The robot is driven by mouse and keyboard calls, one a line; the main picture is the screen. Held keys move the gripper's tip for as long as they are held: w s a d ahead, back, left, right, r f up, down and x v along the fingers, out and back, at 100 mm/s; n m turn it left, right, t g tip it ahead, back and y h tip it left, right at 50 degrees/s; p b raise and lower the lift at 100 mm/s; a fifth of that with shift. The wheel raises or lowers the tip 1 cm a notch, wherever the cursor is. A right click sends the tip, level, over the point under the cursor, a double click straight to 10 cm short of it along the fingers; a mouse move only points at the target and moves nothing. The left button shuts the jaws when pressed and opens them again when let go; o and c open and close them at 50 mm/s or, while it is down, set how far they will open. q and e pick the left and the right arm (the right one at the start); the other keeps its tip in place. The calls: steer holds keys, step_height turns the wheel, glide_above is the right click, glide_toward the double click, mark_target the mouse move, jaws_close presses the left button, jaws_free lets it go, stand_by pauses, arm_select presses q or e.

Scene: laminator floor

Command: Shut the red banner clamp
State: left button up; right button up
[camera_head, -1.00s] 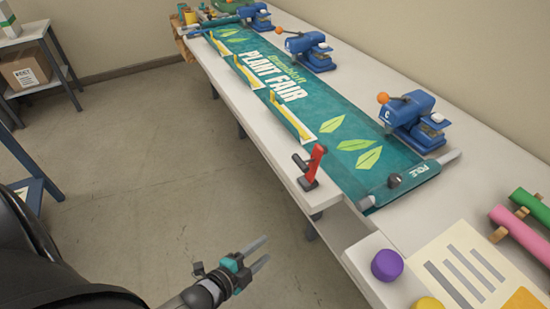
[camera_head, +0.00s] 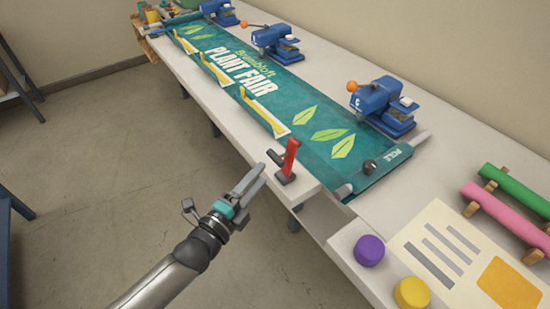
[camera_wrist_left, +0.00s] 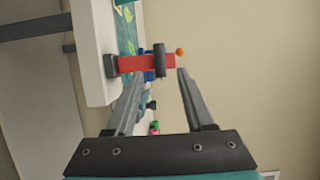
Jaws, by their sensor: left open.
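The red banner clamp (camera_head: 290,157) stands at the front edge of the long white table, beside the near end of the green banner (camera_head: 230,70). Its red lever stands up, leaning slightly, with a dark bar at its base. My left gripper (camera_head: 256,177) is open and empty, just to the left of the clamp and apart from it. In the left wrist view the clamp (camera_wrist_left: 133,63) lies ahead of the fingertips, its dark cross bar in line with the gap between the fingers (camera_wrist_left: 158,75). My right gripper is out of view.
Blue presses with orange knobs (camera_head: 381,105) stand along the banner's far side. Yellow brackets (camera_head: 262,112) line its near side. A purple cylinder (camera_head: 369,250), a yellow cylinder (camera_head: 412,292) and pink and green rolls (camera_head: 518,190) are at the right.

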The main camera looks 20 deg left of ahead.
mark_target(273, 160)
arm_select(q)
steer(key=b+x, duration=0.1)
steer(key=x, duration=0.7)
jaws_close()
stand_by(0.4)
stand_by(1.0)
